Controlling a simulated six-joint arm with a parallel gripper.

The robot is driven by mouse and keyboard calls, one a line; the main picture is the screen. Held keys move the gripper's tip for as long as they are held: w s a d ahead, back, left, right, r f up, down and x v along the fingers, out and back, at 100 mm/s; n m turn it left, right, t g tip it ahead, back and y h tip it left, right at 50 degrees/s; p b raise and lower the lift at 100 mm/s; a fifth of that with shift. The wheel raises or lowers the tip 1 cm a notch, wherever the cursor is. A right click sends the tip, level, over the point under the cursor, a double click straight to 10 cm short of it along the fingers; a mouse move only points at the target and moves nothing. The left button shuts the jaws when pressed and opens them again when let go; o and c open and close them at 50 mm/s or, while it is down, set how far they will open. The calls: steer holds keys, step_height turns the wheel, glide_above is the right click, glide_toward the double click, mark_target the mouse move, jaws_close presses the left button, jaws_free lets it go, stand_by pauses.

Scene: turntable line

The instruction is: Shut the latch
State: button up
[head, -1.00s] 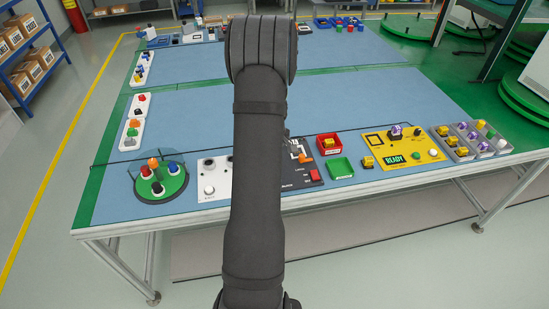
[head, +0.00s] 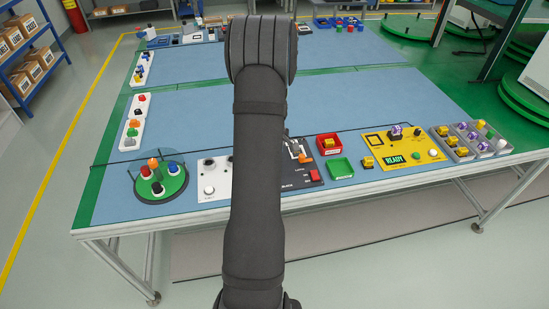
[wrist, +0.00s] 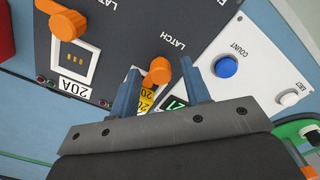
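The dark panel (wrist: 105,40) carries two orange latch levers in the wrist view. One lever (wrist: 157,70) lies between the blue fingers of my gripper (wrist: 161,68), next to the word LATCH. My gripper is open, with a visible gap on the lever's right; I cannot tell whether the left finger touches it. A yellow piece marked 20 (wrist: 147,97) shows partly below this lever. The other lever (wrist: 62,22) is at the upper left, above a slot labelled 20A (wrist: 75,88). In the head view, my arm hides much of the dark panel (head: 312,186); one orange lever (head: 304,158) shows.
In the head view, a red bin (head: 329,145), a green bin (head: 341,168) and a yellow panel (head: 405,147) stand right.

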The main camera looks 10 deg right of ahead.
step_height(320, 180, up, 18)
steer(key=shift+f, duration=0.25)
stand_by(0.3)
stand_by(0.3)
step_height(320, 180, down, 18)
steer(key=shift+r, duration=0.2)
stand_by(0.4)
steer(key=shift+r, duration=0.15)
